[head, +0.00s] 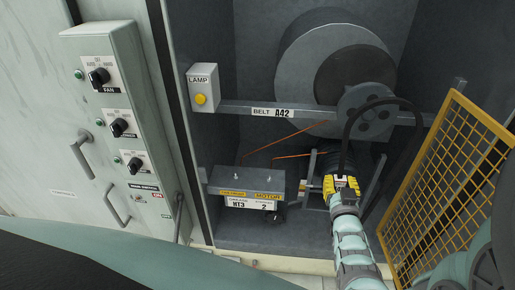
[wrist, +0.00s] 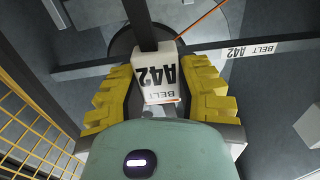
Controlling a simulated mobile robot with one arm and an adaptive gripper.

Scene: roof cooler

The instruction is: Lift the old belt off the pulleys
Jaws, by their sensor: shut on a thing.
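My gripper (head: 342,187) is shut on a white block marked "BELT A42" (wrist: 158,80), which sits between the yellow fingers in the wrist view. A black band (wrist: 140,20) runs away from this block. In the head view a black belt loop (head: 346,135) rises from the gripper, arches across the large pulley with holes (head: 370,123) and comes down on the right beside my arm. I cannot tell whether the loop touches the pulley or hangs in front of it. The lower pulley area is mostly hidden behind the gripper and loop.
A crossbar labelled "BELT A42" (head: 235,110) spans the bay. The motor box (head: 245,180) sits lower left, with thin orange lines (head: 300,133) above it. A yellow mesh guard (head: 445,185) stands close on the right. A lamp box (head: 202,85) and switch panel (head: 110,105) are left.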

